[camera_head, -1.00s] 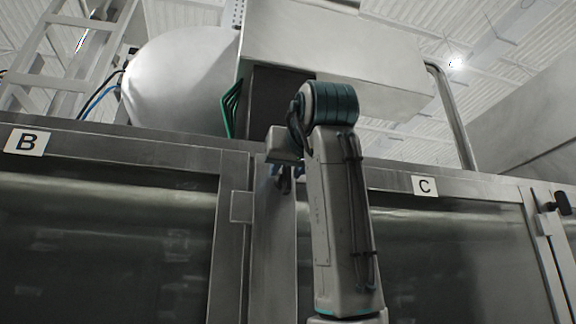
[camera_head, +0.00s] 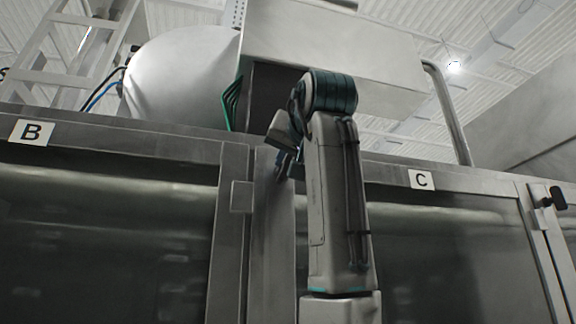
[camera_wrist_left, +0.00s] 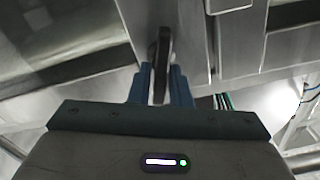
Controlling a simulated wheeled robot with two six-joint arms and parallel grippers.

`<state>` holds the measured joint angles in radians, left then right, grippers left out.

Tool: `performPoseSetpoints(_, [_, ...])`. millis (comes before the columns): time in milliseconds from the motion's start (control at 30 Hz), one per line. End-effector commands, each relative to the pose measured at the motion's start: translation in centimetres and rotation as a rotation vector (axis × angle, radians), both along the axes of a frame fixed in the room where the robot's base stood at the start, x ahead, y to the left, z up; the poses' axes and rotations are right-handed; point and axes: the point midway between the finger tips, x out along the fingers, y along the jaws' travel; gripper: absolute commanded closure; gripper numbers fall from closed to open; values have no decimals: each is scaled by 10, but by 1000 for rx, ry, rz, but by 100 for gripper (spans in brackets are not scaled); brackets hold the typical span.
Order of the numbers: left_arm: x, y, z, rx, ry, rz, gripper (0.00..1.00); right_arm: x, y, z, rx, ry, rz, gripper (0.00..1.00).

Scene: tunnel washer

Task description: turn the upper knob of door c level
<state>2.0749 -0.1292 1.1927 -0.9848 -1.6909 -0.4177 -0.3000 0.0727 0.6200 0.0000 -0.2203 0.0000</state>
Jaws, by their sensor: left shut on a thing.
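Door C carries a white label (camera_head: 422,180) and has a dark window (camera_head: 440,250) in a grey metal frame. My left gripper (camera_head: 282,167) is at the upper part of the post between doors B and C, partly hidden behind my own forearm. In the left wrist view, the gripper's blue fingers (camera_wrist_left: 161,88) are shut on a dark, narrow knob (camera_wrist_left: 164,50), with one finger on each side. The knob is seen nearly edge-on there. In the head view the knob is mostly hidden, so its exact tilt cannot be told. My right gripper is out of view.
Door B, with its label (camera_head: 32,132), is on the left. Another black knob (camera_head: 556,198) sits on the post at the far right. A metal box (camera_head: 350,60) and a rounded tank (camera_head: 180,80) stand above the doors.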

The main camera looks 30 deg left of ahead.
Motion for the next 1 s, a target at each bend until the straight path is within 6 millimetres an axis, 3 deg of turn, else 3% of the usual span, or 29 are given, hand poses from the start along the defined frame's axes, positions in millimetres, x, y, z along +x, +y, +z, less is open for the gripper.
performPoseSetpoints(200, [1, 0, -4, 134, 157, 3, 100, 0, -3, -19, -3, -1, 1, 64])
performPoseSetpoints(1000, [5, -3, -9, 617, 721, 4, 100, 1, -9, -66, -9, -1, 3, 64])
